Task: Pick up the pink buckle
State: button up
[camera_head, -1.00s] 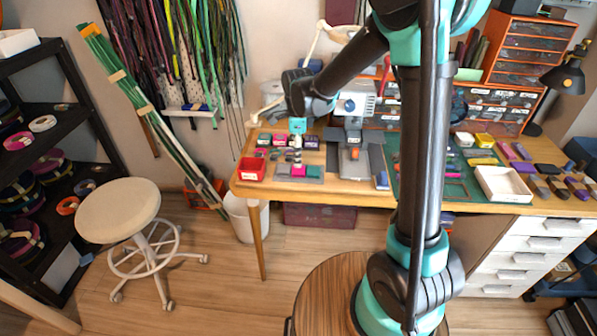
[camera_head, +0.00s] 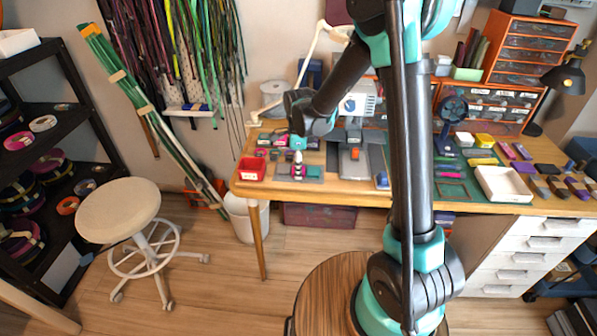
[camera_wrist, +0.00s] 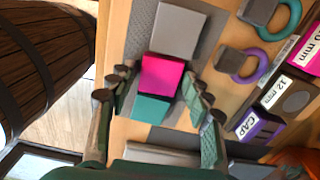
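The pink buckle (camera_wrist: 163,74) shows in the wrist view as a bright pink block between a grey block (camera_wrist: 178,30) and a teal block (camera_wrist: 152,108) on a grey mat. My gripper (camera_wrist: 160,82) is open, with one finger on each side of the pink buckle and visible gaps between. In the head view, my gripper (camera_head: 298,158) is low over the left part of the table, just above the pink buckle (camera_head: 298,171), which is small and partly covered there.
To the right in the wrist view are a purple ring (camera_wrist: 245,67), a teal ring (camera_wrist: 283,22) and a box labelled CAP (camera_wrist: 254,127). In the head view, a red bin (camera_head: 251,169) stands left of the mat and a sewing machine (camera_head: 355,105) stands behind right.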

jog(key=c, duration=0.4)
jog(key=shift+r, duration=0.1)
notch_tip(320, 180, up, 20)
jog(key=shift+f, duration=0.1)
dwell(0.4)
